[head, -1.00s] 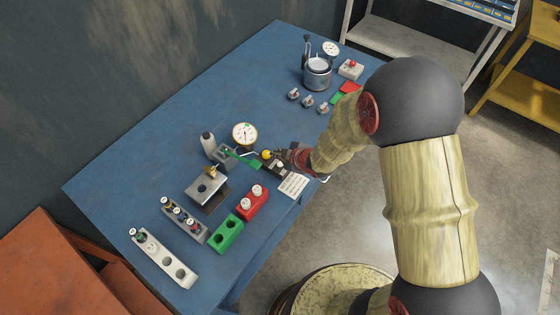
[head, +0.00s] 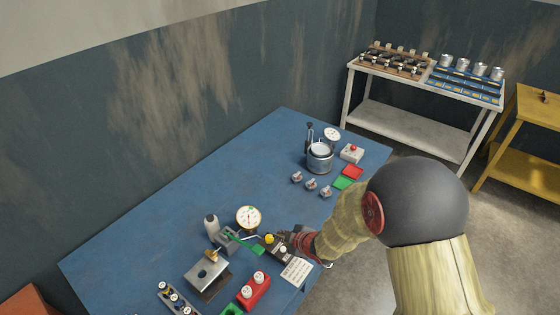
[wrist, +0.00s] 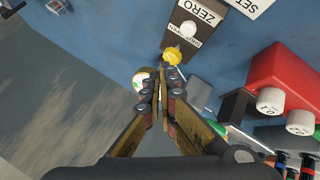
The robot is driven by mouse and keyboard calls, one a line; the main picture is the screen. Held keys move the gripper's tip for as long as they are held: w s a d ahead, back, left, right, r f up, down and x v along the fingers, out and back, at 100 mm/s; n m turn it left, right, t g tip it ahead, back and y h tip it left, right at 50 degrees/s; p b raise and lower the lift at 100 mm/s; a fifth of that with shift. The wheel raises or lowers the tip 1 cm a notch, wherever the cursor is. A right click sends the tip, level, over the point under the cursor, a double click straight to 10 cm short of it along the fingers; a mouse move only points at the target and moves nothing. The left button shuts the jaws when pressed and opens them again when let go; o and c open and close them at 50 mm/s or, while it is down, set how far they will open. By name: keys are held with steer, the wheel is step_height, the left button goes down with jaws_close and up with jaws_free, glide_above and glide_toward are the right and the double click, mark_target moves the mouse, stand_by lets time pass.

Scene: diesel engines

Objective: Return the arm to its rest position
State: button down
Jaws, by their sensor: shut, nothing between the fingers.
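My gripper (wrist: 160,84) is shut and empty in the wrist view, its fingertips close together near a yellow knob (wrist: 172,56). Beyond the knob is a dark box (wrist: 202,16) labelled ZERO with a white button (wrist: 188,29). In the head view my arm reaches in from the right over the front edge of the blue table (head: 200,160). My gripper (head: 284,238) is low beside the dark box and the yellow knob (head: 269,239); its fingertips are too small there to make out. I cannot tell whether it touches anything.
A dial gauge (head: 248,218), a metal block (head: 207,278) and a red block (head: 255,291) with white-capped pieces stand near the gripper. A metal pot (head: 320,158) and several small parts are farther back. The table's back left is clear. A white shelf (head: 415,120) stands behind.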

steer(key=s+d+f+m+g+h, duration=0.1)
steer(key=s+d+f, duration=0.1)
steer(key=s+d+f+m+g+h, duration=0.1)
steer(key=s+d+f, duration=0.1)
steer(key=d, duration=0.1)
steer(key=shift+f+m+h, duration=0.15)
steer(key=shift+m+h, duration=0.15)
steer(key=shift+m, duration=0.1)
steer(key=s+d+r+m+g+h+b, duration=0.1)
steer(key=s+d+r+m+g+h, duration=0.25)
steer(key=s+d+r+m, duration=0.5)
steer(key=s+d+r+m+t+b, duration=0.1)
steer(key=s+r+m+b, duration=0.1)
steer(key=s+r, duration=0.5)
steer(key=s+d+r+m+t+b, duration=0.2)
steer(key=s+r, duration=0.5)
steer(key=r, duration=0.6)
steer(key=shift+s+d+r+y+b, duration=0.3)
steer(key=shift+y+b, duration=0.15)
steer(key=shift+b, duration=0.1)
